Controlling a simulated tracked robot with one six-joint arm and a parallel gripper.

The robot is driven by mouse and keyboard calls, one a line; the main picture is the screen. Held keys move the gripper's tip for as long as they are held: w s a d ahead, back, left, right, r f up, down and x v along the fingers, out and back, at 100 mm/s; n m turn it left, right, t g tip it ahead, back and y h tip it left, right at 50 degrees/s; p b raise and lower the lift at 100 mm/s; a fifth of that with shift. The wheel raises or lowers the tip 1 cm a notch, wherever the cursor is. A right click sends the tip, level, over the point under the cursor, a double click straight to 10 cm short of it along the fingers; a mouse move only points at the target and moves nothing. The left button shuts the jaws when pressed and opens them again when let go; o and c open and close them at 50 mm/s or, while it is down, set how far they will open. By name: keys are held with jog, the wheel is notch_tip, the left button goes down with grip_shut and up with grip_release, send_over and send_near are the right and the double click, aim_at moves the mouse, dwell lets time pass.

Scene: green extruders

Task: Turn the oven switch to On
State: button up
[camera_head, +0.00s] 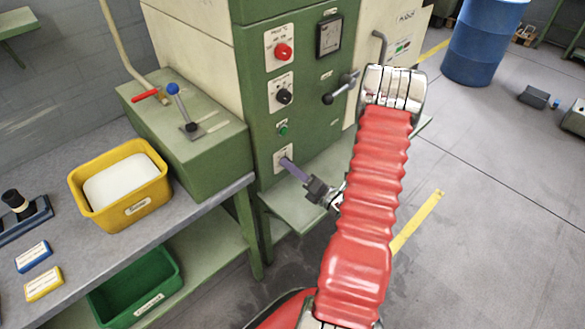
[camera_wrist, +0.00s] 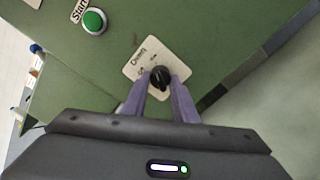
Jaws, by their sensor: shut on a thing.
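The oven switch (camera_wrist: 160,77) is a black rotary knob on a cream plate lettered "Oven" on the green machine front. In the wrist view my gripper (camera_wrist: 160,88) has its two purple fingers on either side of the knob, shut on it. In the head view the switch's cream plate (camera_head: 281,153) is low on the green panel, with the purple fingers of my gripper (camera_head: 290,166) reaching it from the lower right. The knob itself is hidden there by the fingers. The exact switch position is too small to read.
A green Start button (camera_wrist: 94,21) sits near the switch plate. Above it on the panel are a black knob (camera_head: 284,96) and a red knob (camera_head: 283,52). A black-handled lever (camera_head: 340,88) juts out beside my arm. A yellow bin (camera_head: 164,188) stands on the bench at left.

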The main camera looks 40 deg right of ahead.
jog(key=shift+d+m, duration=0.15)
jog(key=shift+m, duration=0.25)
jog(key=o, duration=1)
jog(key=shift+o, duration=0.2)
jog(key=s, duration=1.3)
jog(key=shift+s, duration=0.4)
jog(key=shift+d+f, duration=0.1)
